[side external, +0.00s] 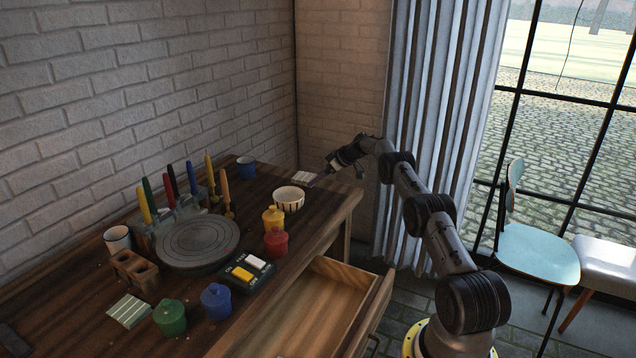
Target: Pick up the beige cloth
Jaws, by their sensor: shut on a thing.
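The beige cloth (302,177), small and striped, is at the far right corner of the wooden table (335,208). My gripper (316,182) reaches in from the right, low over that corner. It is shut on the near right edge of the beige cloth. The fingertips are small and dark here, so the exact hold is hard to see. The cloth looks flat, and I cannot tell whether it is lifted off the table.
A striped bowl (289,199) stands close left of my gripper. Yellow (273,219), red (276,242), blue (216,301) and green (170,317) pots line the front. A grey turntable (197,241), candles and a green striped cloth (129,310) lie further left. An open drawer (330,305) juts out.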

